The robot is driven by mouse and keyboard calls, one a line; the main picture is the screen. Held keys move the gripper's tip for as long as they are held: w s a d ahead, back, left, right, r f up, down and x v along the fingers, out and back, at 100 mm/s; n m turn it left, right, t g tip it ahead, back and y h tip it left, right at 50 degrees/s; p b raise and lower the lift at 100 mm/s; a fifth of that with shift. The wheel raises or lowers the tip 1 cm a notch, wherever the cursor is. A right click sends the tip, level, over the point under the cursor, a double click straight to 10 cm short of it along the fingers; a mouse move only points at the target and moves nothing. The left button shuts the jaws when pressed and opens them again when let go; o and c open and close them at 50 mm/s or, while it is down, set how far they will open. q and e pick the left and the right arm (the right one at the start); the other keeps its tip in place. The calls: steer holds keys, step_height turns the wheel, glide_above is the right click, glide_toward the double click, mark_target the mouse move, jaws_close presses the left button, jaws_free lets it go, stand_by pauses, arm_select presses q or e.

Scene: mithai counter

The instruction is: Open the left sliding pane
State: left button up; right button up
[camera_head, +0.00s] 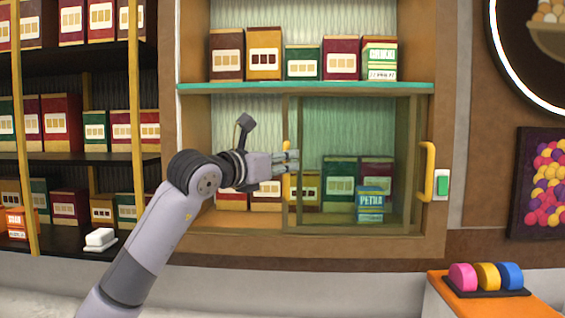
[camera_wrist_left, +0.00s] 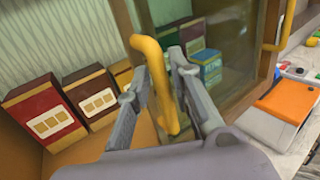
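The glass-front case shows its left half uncovered. The left sliding pane (camera_head: 294,212) stands toward the right, with its frame edge near the middle of the case, overlapping the right half. Its yellow handle (camera_head: 286,188) is upright and also shows in the left wrist view (camera_wrist_left: 146,46). My left gripper (camera_head: 291,162) is at this handle, with one finger on each side; in the wrist view the fingers (camera_wrist_left: 160,78) close in on the bar and look shut on it. Part of the handle is hidden by the fingers. My right gripper is not in view.
A second yellow handle (camera_head: 428,172) is at the case's right side, beside a green switch (camera_head: 442,185). Boxes stand inside, including a teal box (camera_head: 370,205) behind the glass. A teal-edged shelf (camera_head: 300,88) runs above. An orange counter item (camera_head: 470,297) is at lower right.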

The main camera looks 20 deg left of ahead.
arm_select(q)
steer(key=v, duration=1.2)
steer(key=shift+d, duration=0.1)
